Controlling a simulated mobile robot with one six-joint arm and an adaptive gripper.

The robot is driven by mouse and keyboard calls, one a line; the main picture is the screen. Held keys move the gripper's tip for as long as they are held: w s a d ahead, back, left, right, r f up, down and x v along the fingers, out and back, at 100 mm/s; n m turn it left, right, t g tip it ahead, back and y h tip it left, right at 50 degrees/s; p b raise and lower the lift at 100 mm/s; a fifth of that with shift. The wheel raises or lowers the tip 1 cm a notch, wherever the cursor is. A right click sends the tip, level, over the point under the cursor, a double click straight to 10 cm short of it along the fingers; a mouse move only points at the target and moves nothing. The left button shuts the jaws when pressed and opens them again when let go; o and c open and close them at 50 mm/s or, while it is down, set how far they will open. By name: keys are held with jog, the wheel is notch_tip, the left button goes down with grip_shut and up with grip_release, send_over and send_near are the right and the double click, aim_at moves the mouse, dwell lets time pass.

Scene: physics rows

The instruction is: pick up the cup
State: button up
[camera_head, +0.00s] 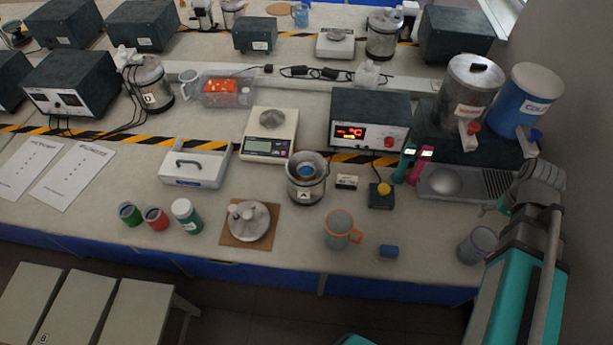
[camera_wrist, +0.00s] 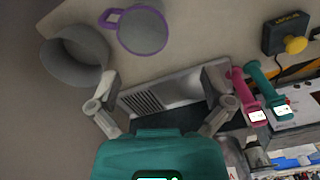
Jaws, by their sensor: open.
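A grey cup with a purple rim and handle (camera_wrist: 142,28) stands near the table's front right edge; it also shows in the head view (camera_head: 477,246), beside my arm. A plain grey open vessel (camera_wrist: 75,56) stands beside it in the wrist view, and I cannot make it out in the head view. Another grey cup with an orange handle (camera_head: 339,229) stands further left near the front edge. My gripper (camera_wrist: 163,102) is open and empty, with its fingers spread over the drain tray (camera_wrist: 165,92). The purple-rimmed cup lies beyond the fingertips, apart from them.
Pink (camera_head: 421,165) and teal (camera_head: 404,163) handheld tools stand left of the drain tray. A blue container (camera_head: 536,98) and a metal pot (camera_head: 469,90) stand behind. Table between orange-handled and purple-rimmed cups is mostly clear.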

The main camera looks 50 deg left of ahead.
jog(key=a+n, duration=0.4)
jog(key=a, duration=1.2)
jog(key=n, duration=0.8)
send_over(307, 166)
jog(key=s+d, duration=0.2)
jog(key=d, duration=0.1)
jog(key=shift+s+a+r+p, duration=0.15)
jog(key=shift+a+r+p, duration=0.1)
jog(key=shift+r+p, duration=0.2)
jog(key=shift+f, duration=0.1)
notch_tip(307, 166, down, 8)
jog(key=b, duration=0.8)
jog(key=shift+f+b, duration=0.2)
jog(key=shift+b, duration=0.15)
jog(key=shift+f, duration=0.15)
